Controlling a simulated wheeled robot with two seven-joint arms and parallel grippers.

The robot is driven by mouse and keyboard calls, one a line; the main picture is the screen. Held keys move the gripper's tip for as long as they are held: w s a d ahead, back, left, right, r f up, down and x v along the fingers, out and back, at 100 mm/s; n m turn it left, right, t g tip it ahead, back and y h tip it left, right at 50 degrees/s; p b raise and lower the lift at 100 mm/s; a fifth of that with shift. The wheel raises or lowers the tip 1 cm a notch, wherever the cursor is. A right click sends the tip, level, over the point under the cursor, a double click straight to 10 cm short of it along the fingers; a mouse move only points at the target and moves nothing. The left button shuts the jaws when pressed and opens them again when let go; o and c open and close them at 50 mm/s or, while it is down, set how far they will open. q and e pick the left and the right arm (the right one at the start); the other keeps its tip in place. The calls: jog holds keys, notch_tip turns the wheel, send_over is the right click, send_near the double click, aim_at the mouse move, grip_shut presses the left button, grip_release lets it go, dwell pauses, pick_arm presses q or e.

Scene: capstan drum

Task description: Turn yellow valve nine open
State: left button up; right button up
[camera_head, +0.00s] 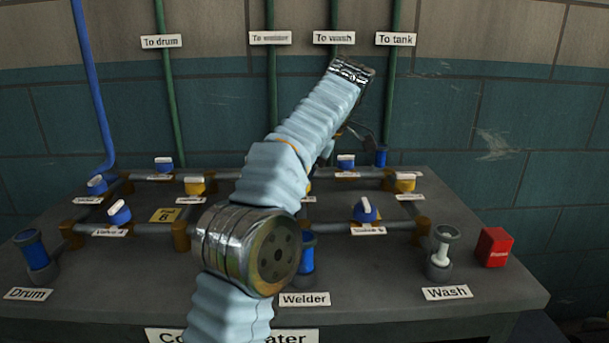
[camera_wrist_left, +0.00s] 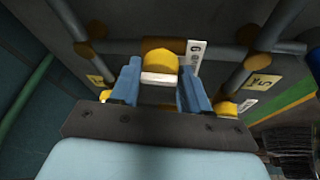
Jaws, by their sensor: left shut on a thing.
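In the left wrist view, a yellow valve (camera_wrist_left: 160,62) with a white handle bar sits between the two blue fingers of my left gripper (camera_wrist_left: 161,68). The gripper is shut on this valve's handle, which lies crosswise between the fingers. A label (camera_wrist_left: 195,57) beside it is turned sideways; its digit looks like a 9 or a 6. In the head view my left arm covers the middle of the bench and hides the gripper and most of the yellow valve (camera_head: 308,186) behind it. Other yellow valves stand at the left (camera_head: 195,185) and right (camera_head: 405,183). My right gripper is not in view.
Blue valves with white handles (camera_head: 119,212) (camera_head: 365,210) stand on the grey bench's pipework. Cylinders labelled Drum (camera_head: 38,255) and Wash (camera_head: 442,250) stand at the front, with a red box (camera_head: 494,247) at right. Green pipes (camera_head: 171,90) run up the wall behind.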

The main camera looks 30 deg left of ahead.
pick_arm(q)
jog(key=shift+n, duration=0.4)
jog(key=o, duration=1)
